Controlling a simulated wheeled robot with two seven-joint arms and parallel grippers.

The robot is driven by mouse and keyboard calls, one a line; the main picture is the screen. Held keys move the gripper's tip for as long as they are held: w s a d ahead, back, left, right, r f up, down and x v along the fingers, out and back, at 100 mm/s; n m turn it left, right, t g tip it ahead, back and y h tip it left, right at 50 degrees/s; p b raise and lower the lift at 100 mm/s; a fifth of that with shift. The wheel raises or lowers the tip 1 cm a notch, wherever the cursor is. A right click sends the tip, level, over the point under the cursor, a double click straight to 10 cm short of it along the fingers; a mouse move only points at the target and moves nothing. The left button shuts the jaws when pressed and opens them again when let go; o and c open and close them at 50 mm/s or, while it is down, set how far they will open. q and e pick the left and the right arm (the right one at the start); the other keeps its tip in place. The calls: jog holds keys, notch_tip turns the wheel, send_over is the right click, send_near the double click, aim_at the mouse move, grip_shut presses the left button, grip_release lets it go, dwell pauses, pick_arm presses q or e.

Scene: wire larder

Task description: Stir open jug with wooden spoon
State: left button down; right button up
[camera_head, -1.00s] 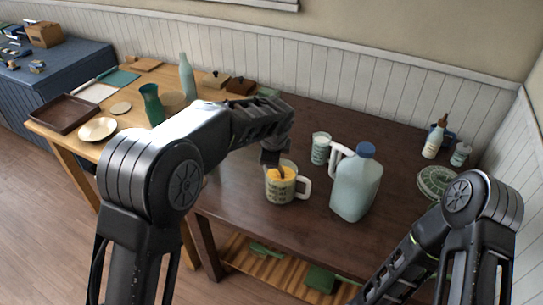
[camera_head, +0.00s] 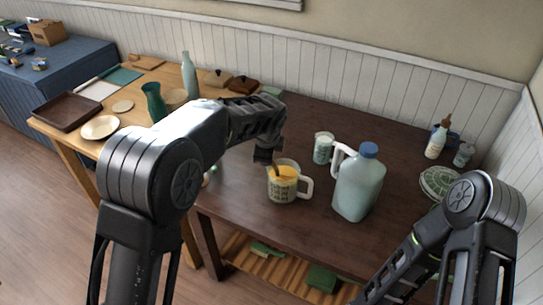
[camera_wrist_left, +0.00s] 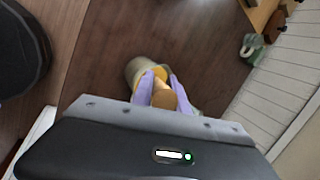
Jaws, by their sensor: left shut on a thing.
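The open jug (camera_head: 284,187) is a clear cup-like vessel with a white handle on its right, holding yellow-orange contents, on the dark table. It also shows in the left wrist view (camera_wrist_left: 137,68). The wooden spoon (camera_head: 275,171) stands tilted in the jug, its lower end in the contents. My left gripper (camera_head: 265,156) is above the jug's left rim, shut on the spoon's handle (camera_wrist_left: 162,95), which shows between the purplish fingers in the left wrist view. My right arm is at the lower right; its gripper is out of frame.
A large capped jug (camera_head: 357,186) stands close to the right of the open jug, with a patterned cup (camera_head: 323,148) behind. Bottles (camera_head: 437,139) and a patterned round item (camera_head: 438,182) are farther right. The dark table's (camera_head: 300,236) front strip is clear.

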pick_arm(q)
jog(key=shift+s+d+r+p, duration=0.15)
jog(key=shift+d+p, duration=0.3)
jog(key=shift+d, duration=0.7)
jog(key=shift+a, duration=0.55)
jog(key=shift+d, duration=0.1)
pick_arm(e)
jog(key=shift+s, duration=0.1)
